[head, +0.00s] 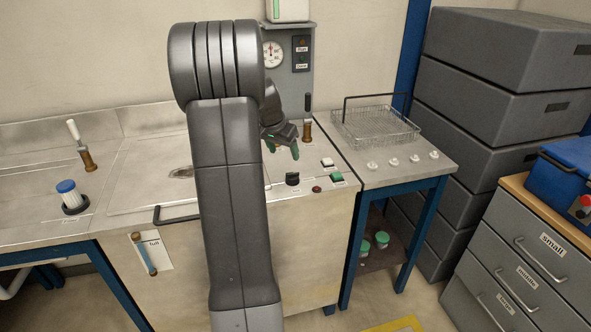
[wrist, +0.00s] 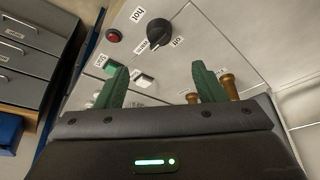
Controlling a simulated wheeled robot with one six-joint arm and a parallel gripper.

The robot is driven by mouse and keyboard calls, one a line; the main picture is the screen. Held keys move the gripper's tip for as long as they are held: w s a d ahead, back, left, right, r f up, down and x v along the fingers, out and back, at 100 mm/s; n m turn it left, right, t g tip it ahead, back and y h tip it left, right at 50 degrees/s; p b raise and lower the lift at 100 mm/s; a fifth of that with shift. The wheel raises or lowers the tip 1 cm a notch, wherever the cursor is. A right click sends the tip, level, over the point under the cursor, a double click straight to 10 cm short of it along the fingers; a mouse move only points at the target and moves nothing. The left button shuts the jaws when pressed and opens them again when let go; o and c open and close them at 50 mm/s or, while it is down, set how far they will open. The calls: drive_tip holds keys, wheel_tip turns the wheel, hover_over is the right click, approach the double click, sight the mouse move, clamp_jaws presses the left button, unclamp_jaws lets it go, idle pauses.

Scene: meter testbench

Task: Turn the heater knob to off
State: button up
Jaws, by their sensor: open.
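The black heater knob (head: 292,179) sits on the steel bench top near its front right edge. In the wrist view the knob (wrist: 157,33) lies ahead of my fingertips, roughly in line with the gap between them. In the wrist view my gripper (wrist: 160,70) shows both fingers.
A red button (wrist: 114,35), a green switch (head: 337,177) and a white switch (head: 327,162) are near the knob. A brass-coloured handle (head: 307,131) stands behind. A wire basket (head: 376,126) rests on the right side table. My arm hides part of the bench.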

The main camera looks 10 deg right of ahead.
sight(292, 174)
drive_tip(key=p+x, duration=0.1)
drive_tip(key=x, duration=1.1)
drive_tip(key=shift+f, duration=0.45)
drive_tip(key=c, duration=1)
